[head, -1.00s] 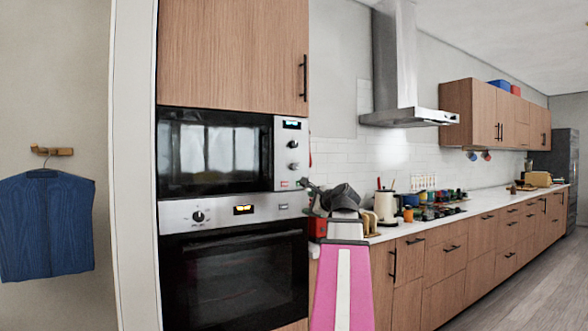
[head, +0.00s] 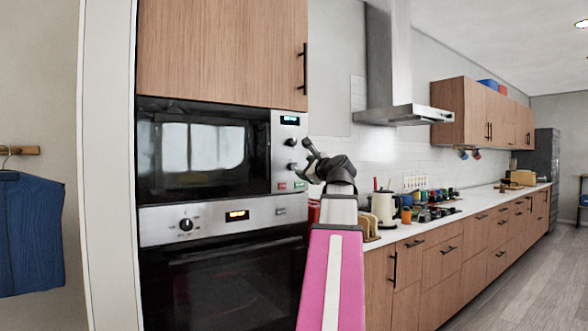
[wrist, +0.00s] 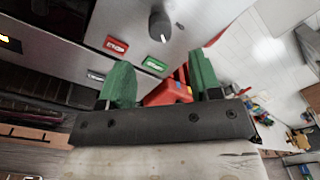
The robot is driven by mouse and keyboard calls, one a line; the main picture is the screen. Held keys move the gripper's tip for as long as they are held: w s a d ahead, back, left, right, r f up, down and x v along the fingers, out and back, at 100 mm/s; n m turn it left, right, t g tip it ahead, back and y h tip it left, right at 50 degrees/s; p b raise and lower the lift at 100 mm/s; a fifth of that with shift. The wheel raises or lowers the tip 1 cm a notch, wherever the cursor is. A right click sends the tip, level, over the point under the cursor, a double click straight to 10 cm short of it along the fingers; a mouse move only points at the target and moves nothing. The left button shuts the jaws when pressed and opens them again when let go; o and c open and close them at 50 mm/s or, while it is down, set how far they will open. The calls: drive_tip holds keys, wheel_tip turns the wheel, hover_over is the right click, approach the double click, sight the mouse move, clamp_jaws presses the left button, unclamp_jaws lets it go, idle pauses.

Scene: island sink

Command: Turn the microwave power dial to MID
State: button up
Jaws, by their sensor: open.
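The microwave (head: 203,155) is built into the tall cabinet, with a pale control panel at its right. The panel has an upper dial (head: 291,142) and a lower dial (head: 292,166), both dark; I cannot read their markings. One dark dial (wrist: 160,25) with a light pointer line shows in the wrist view, above a red button (wrist: 115,46) and a green button (wrist: 154,63). My gripper (head: 306,160) is at the panel's right edge, near the lower dial. In the wrist view my gripper (wrist: 160,68) is open, its green fingers apart and below the dial, with no visible contact.
The oven (head: 225,270) is below the microwave, with its own dial (head: 186,224). A red object (wrist: 168,92) shows between and beyond my fingers. The counter (head: 395,238) at the right holds a kettle (head: 384,207) and several small items. A blue garment (head: 30,235) hangs at the left.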

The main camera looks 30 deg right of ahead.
sight(294, 167)
drive_tip(key=w, duration=0.7)
drive_tip(key=shift+w, duration=0.25)
drive_tip(key=c, duration=0.9)
